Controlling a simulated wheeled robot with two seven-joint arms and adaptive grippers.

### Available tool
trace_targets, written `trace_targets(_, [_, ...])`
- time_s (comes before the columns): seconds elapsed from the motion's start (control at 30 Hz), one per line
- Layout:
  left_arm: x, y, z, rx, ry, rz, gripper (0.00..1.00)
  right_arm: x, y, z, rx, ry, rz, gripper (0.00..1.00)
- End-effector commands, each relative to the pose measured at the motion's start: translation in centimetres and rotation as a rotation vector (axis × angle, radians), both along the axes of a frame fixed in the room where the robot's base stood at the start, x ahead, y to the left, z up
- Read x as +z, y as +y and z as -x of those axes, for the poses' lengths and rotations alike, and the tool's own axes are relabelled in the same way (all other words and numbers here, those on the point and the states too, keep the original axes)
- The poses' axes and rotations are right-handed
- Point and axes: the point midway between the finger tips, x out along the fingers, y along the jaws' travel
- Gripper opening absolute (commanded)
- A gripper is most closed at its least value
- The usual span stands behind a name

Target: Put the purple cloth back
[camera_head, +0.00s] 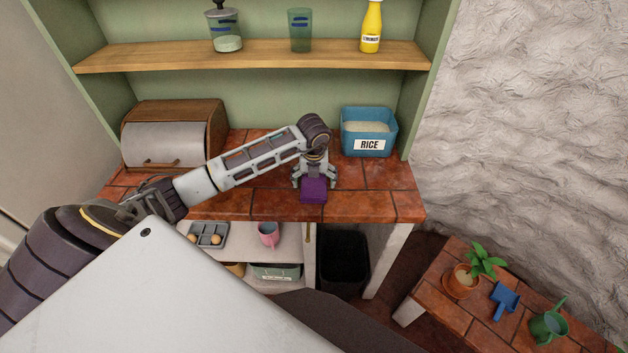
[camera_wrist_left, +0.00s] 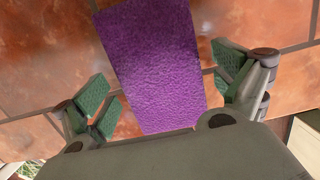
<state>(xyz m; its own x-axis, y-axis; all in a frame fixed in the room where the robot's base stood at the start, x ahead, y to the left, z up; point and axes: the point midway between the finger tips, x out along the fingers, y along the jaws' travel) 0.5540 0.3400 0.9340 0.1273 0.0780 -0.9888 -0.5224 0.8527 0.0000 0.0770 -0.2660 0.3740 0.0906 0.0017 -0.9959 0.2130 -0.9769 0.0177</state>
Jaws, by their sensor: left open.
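The purple cloth (camera_head: 313,190) lies at the front edge of the red tiled counter (camera_head: 260,205). In the left wrist view the cloth (camera_wrist_left: 150,65) is a flat, rough-textured purple rectangle between the fingers. My left gripper (camera_head: 314,180) points down over the cloth. In the left wrist view its green-padded fingers (camera_wrist_left: 168,92) are spread, one on each side of the cloth, with visible gaps. Whether the fingertips touch the counter cannot be told. My right gripper does not show in either view.
A blue rice bin (camera_head: 368,135) stands right of the gripper, and a bread box (camera_head: 173,138) stands left. A shelf (camera_head: 260,56) with a jar, a glass and a yellow bottle is above. Below are a pink mug (camera_head: 268,234) and a black bin (camera_head: 343,262).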

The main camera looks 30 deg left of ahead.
Motion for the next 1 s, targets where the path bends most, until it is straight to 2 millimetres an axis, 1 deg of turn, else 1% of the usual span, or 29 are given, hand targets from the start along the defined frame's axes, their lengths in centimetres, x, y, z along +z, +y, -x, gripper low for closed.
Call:
trace_targets(0.3, [0.1,0.0,0.0,0.000,0.000,0.000,0.97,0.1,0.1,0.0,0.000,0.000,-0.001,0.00])
trace_targets(0.47, [0.6,0.0,0.0,0.000,-0.002,0.000,0.97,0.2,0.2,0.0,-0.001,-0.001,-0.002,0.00])
trace_targets(0.67, [2.7,-0.2,0.2,-0.001,-0.004,0.000,0.97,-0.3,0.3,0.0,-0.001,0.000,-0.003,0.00])
trace_targets(1.0, [7.7,-0.6,0.9,-0.001,-0.004,0.000,0.97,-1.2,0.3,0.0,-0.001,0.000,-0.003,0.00])
